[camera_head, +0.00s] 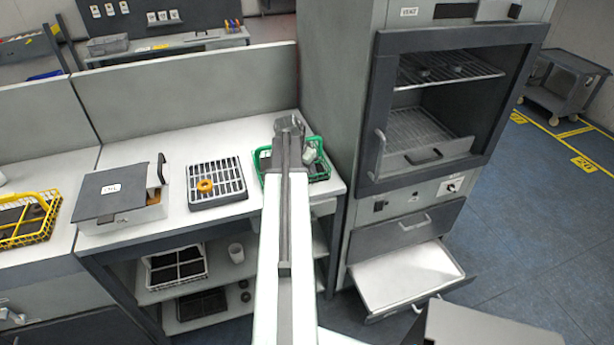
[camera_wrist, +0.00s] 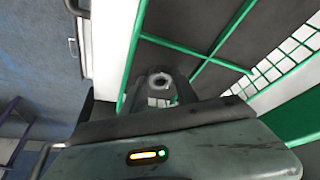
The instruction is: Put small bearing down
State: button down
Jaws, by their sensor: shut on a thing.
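My gripper (camera_wrist: 160,98) is in the wrist view, its dark fingers shut on the small bearing (camera_wrist: 160,78). The bearing is a small pale metal ring with a dark centre, seen at the fingertips. Behind it is the green basket (camera_wrist: 170,42), with green dividers and dark compartments. In the head view my arm reaches over the green basket (camera_head: 324,178), and its end covers part of it. The bearing cannot be made out there. I cannot tell whether it touches the basket floor.
A black grid tray (camera_head: 217,170) with an orange ring (camera_head: 205,186) stands left of the basket. A lidded box (camera_head: 125,195) and a yellow basket (camera_head: 30,220) stand farther left. A tall oven cabinet (camera_head: 345,95) rises close to the right; its lower drawer (camera_head: 405,278) is open.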

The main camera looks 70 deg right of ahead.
jog(key=c, duration=1.2)
grip_release()
jog(key=shift+c, duration=0.2)
jog(key=shift+a+r+p, duration=0.1)
jog(key=shift+r+p, duration=0.3)
jog(key=shift+r, duration=0.1)
jog(key=p+v, duration=1)
jog(key=v, duration=0.1)
jog(key=shift+w+a, duration=0.15)
